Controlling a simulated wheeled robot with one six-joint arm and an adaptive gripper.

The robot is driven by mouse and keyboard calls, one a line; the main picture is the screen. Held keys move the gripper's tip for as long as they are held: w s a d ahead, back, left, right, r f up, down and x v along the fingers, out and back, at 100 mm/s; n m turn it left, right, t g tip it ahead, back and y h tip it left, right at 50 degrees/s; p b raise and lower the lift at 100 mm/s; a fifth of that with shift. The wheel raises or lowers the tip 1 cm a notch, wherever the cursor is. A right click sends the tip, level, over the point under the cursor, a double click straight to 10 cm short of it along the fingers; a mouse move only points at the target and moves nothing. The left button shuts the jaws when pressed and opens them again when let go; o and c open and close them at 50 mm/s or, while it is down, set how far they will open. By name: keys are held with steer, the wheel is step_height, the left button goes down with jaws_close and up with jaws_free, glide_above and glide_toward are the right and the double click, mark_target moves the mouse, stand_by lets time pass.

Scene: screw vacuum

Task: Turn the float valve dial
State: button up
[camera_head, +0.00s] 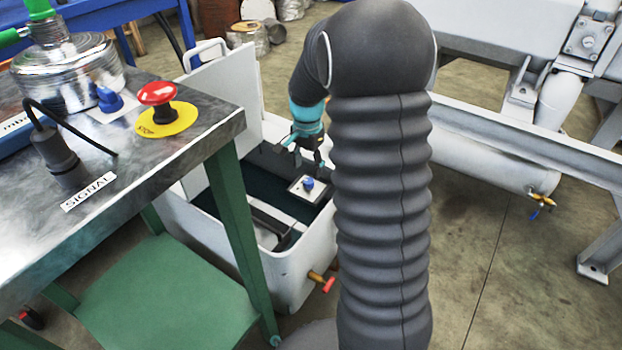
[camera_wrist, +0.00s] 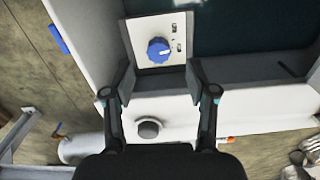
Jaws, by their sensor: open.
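The float valve dial is a blue knob (camera_wrist: 158,50) with a white mark, on a pale square plate (camera_wrist: 150,28) with small slots beside it. In the head view the same blue knob (camera_head: 308,184) sits on its plate inside the open white box. My gripper (camera_wrist: 160,80) is open and empty. In the wrist view its two fingers are spread to either side, with the knob between and beyond the fingertips, and neither finger appears to touch it. In the head view my gripper (camera_head: 300,155) is above the plate, partly hidden by my arm.
The white box (camera_head: 210,222) has raised walls and a dark interior. A metal table (camera_head: 215,125) on the left carries a red stop button (camera_head: 157,94), a glass vessel (camera_head: 70,70) and another blue knob (camera_head: 109,98). A green shelf (camera_head: 165,295) stands below. White machinery (camera_head: 480,160) is at right.

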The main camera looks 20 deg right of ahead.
mark_target(308, 180)
step_height(308, 180, down, 5)
steer(key=shift+r+b, duration=0.1)
steer(key=shift+b, duration=0.2)
